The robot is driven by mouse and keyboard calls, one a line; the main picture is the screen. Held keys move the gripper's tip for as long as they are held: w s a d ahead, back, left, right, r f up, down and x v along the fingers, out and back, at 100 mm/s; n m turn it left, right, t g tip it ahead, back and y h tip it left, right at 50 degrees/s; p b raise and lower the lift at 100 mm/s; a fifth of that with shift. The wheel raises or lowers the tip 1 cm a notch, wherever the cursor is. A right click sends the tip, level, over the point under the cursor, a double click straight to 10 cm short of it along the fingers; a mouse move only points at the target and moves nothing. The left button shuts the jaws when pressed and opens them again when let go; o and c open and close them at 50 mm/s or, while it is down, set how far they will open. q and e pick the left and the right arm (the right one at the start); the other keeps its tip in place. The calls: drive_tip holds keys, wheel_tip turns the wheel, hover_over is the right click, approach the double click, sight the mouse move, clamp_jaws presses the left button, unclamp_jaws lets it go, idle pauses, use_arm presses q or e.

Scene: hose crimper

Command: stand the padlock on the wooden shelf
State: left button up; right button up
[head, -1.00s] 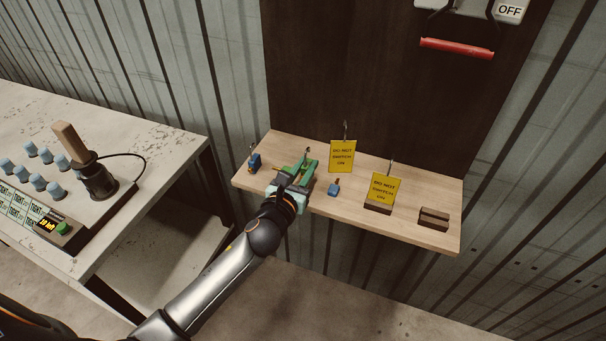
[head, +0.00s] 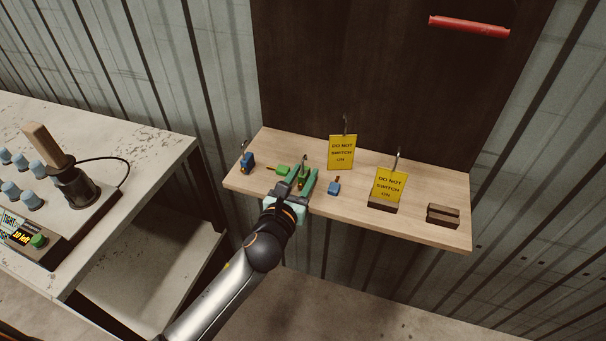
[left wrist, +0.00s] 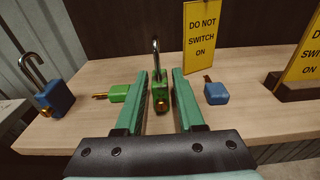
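A green padlock (left wrist: 160,92) with a raised metal shackle stands upright on the wooden shelf (head: 240,182), and it also shows in the head view (head: 303,175). My left gripper (head: 304,180) reaches in from the shelf's front edge. In the left wrist view my left gripper (left wrist: 160,85) is open, its two green fingers on either side of the green padlock, with a narrow gap at each side. A blue padlock (left wrist: 54,98) stands apart to the left, and it also shows in the head view (head: 247,163). My right gripper is not in view.
A green key (left wrist: 118,93) lies just left of the fingers, a blue key (left wrist: 216,93) just right. Two yellow warning tags (head: 342,152) (head: 389,184) and a brown slotted block (head: 443,215) are further right. A control table (head: 130,145) stands left.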

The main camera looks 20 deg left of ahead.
use_arm(q)
drive_tip(key=shift+o, duration=0.9)
drive_tip(key=shift+r, duration=0.25)
drive_tip(key=shift+s, duration=0.35)
drive_tip(key=s+p, duration=0.2)
drive_tip(key=s, duration=0.9)
drive_tip(key=s+f+n+g, duration=0.2)
drive_tip(key=s+f+n, duration=0.2)
drive_tip(key=n, duration=0.7)
drive_tip(key=s+f+n+g+h, duration=0.1)
drive_tip(key=s+f+n+g, duration=0.2)
drive_tip(key=f+n, duration=0.6)
drive_tip(key=s+f+n+g, duration=0.2)
drive_tip(key=s+f+n, duration=0.5)
drive_tip(key=n, duration=0.7)
drive_tip(key=shift+a+f+g+h, duration=0.25)
drive_tip(key=shift+a+g+h, duration=0.05)
drive_tip(key=shift+a+h, duration=0.15)
